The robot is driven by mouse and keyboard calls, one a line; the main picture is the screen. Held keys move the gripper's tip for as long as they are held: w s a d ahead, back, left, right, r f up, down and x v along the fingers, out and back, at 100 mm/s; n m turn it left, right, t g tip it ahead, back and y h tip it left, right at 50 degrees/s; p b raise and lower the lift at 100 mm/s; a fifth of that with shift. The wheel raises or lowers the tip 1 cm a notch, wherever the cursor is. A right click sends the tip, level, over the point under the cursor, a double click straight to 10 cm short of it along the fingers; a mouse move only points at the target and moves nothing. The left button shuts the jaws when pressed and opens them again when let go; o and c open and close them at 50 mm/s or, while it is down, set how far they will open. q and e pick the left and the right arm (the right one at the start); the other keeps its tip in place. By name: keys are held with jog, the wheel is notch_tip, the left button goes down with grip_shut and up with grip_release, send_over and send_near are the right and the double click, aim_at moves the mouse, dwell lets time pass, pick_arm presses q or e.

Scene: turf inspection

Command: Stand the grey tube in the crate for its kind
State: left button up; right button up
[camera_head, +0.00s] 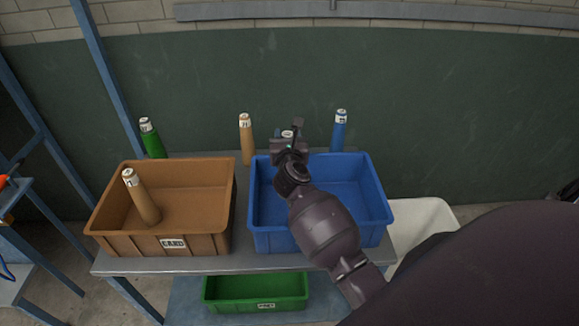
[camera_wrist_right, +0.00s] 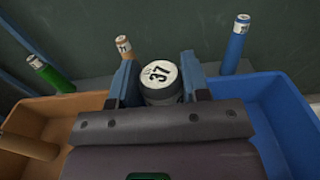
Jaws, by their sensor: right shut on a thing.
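The grey tube, with a white cap marked 37, (camera_wrist_right: 161,80) is upright between the blue fingers of my right gripper (camera_wrist_right: 160,74), which is shut on it. In the head view this gripper (camera_head: 289,143) is at the back rim of the blue crate (camera_head: 352,202) and hides most of the tube. I cannot tell whether the tube's foot touches the table. The brown crate (camera_head: 172,222), labelled CARD, stands to the left with a brown tube (camera_head: 143,200) leaning in it. A green crate (camera_head: 256,291) is on the lower shelf. My left gripper is not in view.
Behind the crates stand a green tube (camera_head: 152,141), a brown tube (camera_head: 246,142) and a blue tube (camera_head: 339,132). A whitish crate (camera_head: 425,219) is at the right, partly hidden by my arm. The blue crate's visible floor looks empty.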

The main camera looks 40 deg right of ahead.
notch_tip(320, 180, down, 6)
jog(key=shift+r, duration=0.1)
pick_arm(q)
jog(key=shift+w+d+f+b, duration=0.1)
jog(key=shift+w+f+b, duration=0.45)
jog(key=shift+b, duration=0.7)
pick_arm(e)
jog(key=shift+f, duration=2.6)
jog(key=shift+f, duration=0.25)
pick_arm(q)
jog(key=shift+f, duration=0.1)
pick_arm(e)
jog(key=o, duration=1.1)
jog(key=shift+o, duration=0.2)
jog(key=shift+r, duration=0.1)
